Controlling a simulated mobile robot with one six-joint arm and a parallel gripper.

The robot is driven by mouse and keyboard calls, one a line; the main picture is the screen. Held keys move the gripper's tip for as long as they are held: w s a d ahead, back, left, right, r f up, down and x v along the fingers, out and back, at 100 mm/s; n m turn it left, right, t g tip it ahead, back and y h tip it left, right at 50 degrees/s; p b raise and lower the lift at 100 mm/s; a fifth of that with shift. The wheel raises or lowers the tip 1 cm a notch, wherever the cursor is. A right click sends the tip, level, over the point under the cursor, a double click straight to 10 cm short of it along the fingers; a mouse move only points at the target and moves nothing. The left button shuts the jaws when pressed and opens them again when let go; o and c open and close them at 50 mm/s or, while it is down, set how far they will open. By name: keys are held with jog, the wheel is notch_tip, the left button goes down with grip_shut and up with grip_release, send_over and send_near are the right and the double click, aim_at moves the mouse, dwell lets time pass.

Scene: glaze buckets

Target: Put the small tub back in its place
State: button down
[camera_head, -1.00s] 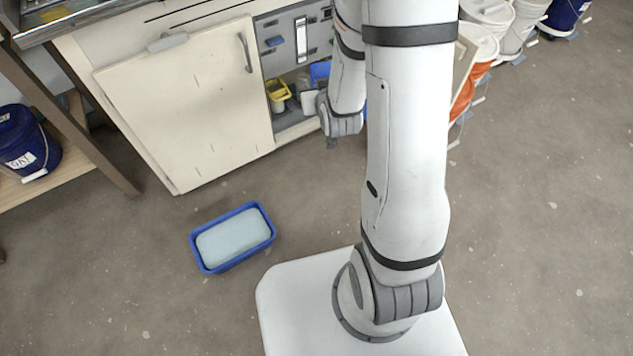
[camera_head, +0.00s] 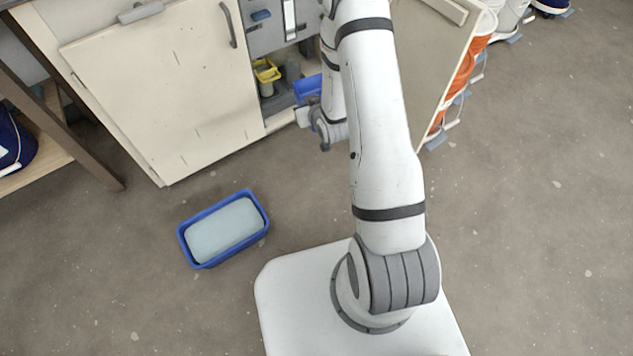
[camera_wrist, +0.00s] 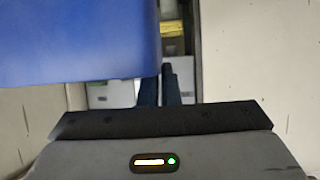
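A small blue tub (camera_head: 307,88) is in front of the open cabinet, just left of my forearm in the head view. In the wrist view the blue tub (camera_wrist: 80,40) fills the upper left. My gripper (camera_wrist: 160,80) has its dark fingers close together at the tub's right edge, and the tub hides part of the left finger. The gripper appears shut on the tub's wall. In the head view my arm hides the fingertips.
A yellow tub (camera_head: 266,72) stands inside the cabinet (camera_head: 285,118). A cabinet door (camera_head: 165,95) is at left, and another open door (camera_head: 440,60) is right of my arm. A larger blue tub (camera_head: 224,230) with pale contents lies on the floor. Orange and white buckets (camera_head: 468,75) stand at right.

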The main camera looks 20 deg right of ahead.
jog(key=f+b, duration=0.4)
jog(key=f, duration=0.9)
jog(key=s+f+n+y+b, duration=0.1)
jog(key=f+b, duration=0.3)
jog(key=f, duration=0.9)
jog(key=s+f+y+b, duration=0.1)
jog(key=f+b, duration=0.4)
jog(key=f, duration=0.9)
jog(key=shift+s+a+n, duration=0.15)
jog(key=shift+a+n, duration=0.05)
jog(key=shift+n, duration=0.2)
jog(key=shift+r, duration=0.1)
jog(key=c, duration=1.6)
grip_release()
jog(key=shift+c, duration=0.2)
